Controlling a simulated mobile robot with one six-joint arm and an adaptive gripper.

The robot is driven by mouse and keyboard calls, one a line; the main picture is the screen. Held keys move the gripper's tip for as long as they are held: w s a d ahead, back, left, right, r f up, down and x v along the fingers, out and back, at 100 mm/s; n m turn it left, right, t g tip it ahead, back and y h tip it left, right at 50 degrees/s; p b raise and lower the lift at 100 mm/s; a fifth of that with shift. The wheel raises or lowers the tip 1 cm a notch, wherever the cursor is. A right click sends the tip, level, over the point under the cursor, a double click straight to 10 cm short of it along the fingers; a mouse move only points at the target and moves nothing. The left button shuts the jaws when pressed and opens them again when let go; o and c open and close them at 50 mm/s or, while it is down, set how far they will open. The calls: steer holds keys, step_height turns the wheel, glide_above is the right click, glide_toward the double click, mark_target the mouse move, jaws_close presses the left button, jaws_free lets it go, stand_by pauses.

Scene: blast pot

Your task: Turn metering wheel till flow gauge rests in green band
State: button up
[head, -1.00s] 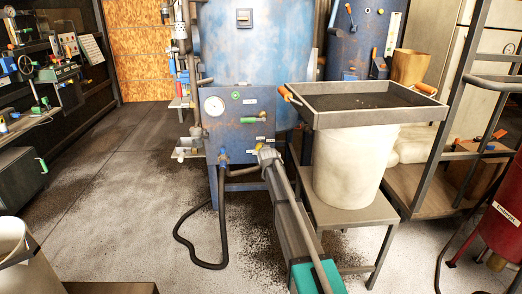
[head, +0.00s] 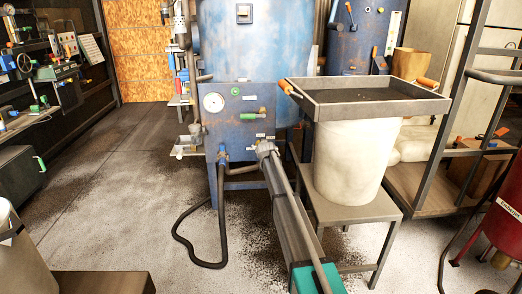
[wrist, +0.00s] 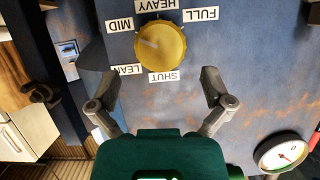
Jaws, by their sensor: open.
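The yellow round metering wheel (wrist: 160,43) sits on a worn blue panel in the wrist view, with labels SHUT, LEAN, MID, HEAVY and FULL around it, upside down. A faint light mark on its face points left, roughly between MID and LEAN. My gripper (wrist: 161,88) is open, its two fingers spread below the wheel and apart from it. In the head view my gripper (head: 265,149) is close to the panel and hides the wheel. A round white gauge (wrist: 283,153) with a red needle shows at lower right; it also shows in the head view (head: 213,102).
A green-handled valve (head: 250,115) is on the panel above my gripper. A black hose (head: 182,237) loops on the floor. A grey tray (head: 375,108) above a pale bucket (head: 350,165) on a stand (head: 350,212) is close at right.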

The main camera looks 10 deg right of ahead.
steer(key=shift+b+x, duration=0.8)
steer(key=shift+x, duration=1.8)
steer(key=c, duration=1)
steer(key=m+y+b, duration=0.1)
steer(key=m+y, duration=0.1)
steer(key=m, duration=0.1)
steer(key=shift+f, duration=0.1)
steer(key=shift+m+t+y+b, duration=0.6)
steer(key=shift+m+y+b, duration=0.45)
steer(key=shift+m, duration=0.75)
